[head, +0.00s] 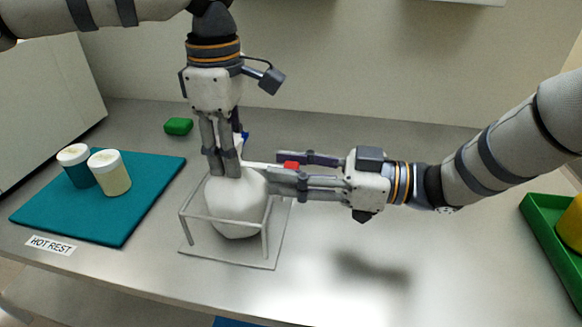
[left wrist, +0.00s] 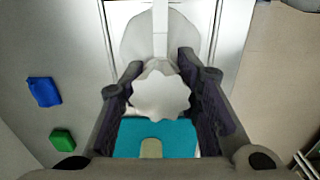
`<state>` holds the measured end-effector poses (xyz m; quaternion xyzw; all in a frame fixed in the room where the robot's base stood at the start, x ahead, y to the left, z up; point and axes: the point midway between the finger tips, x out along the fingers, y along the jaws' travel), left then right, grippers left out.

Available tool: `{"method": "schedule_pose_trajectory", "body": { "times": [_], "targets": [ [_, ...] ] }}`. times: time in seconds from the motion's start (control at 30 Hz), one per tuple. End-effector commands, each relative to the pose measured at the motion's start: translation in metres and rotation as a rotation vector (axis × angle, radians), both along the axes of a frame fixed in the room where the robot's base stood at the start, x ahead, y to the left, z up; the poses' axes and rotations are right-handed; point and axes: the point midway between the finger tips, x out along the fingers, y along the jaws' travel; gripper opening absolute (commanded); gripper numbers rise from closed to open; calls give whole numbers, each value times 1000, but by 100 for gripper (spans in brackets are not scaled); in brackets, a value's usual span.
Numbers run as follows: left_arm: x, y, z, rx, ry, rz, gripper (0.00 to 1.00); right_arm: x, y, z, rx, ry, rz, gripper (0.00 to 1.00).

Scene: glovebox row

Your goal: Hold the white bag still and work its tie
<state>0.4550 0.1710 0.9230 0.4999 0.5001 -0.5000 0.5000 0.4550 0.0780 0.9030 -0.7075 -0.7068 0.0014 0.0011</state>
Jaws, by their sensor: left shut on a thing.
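The white bag (head: 238,210) sits in a grey wire stand, its body bulging between the bars. My left gripper (head: 228,165) points straight down and is shut on the bag's gathered neck. In the left wrist view the scalloped white top (left wrist: 160,95) lies between the fingers. A white strip, the tie (head: 262,166), runs from the neck to the right and ends at a small red tab (head: 291,165). My right gripper (head: 285,170) comes in level from the right, its fingers on either side of the tab. I cannot tell whether they grip it.
A teal mat (head: 140,215) with two lidded jars (head: 109,173) lies left, behind a HOT REST label (head: 52,245). A green block (head: 178,127) and a blue block (left wrist: 43,91) are behind the bag. A green tray (head: 550,245) stands at far right. The front right counter is clear.

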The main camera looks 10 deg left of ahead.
Motion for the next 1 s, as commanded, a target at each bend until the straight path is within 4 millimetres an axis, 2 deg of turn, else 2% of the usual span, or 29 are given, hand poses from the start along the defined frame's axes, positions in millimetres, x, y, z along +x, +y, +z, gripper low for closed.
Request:
{"method": "schedule_pose_trajectory", "body": {
  "times": [0.07, 0.2, 0.23, 0.47, 0.63, 0.87, 0.9, 0.97, 1.0],
  "targets": [
    [0, 0, 1, 0, -1, 0, 0, 0, 0, 0, 0, 0, 0, 36],
    [0, 0, 1, -1, -1, 0, 0, 0, 0, 0, 0, -1, 0, 4],
    [0, 0, 1, 0, -1, 0, 0, 0, 0, 0, 0, -1, 0, 0],
    [0, 0, 1, 0, -1, 0, 0, 0, 2, 0, 0, -1, 1, 0],
    [0, 0, 1, 0, -1, 0, 0, 0, 18, 0, 1, -1, 2, 0],
    [0, 0, 1, -1, -1, -1, 0, 0, 18, 1, 1, 0, 0, 0],
    [0, 0, 1, -1, -1, -1, 0, 0, 18, 1, 1, 0, 0, 26],
    [0, 0, 1, -1, -1, -1, 0, 0, 18, 1, 1, 0, 0, 38],
    [0, 0, 1, 0, -1, 0, 0, 0, 18, 1, 1, 0, 0, 38]
  ]
}}
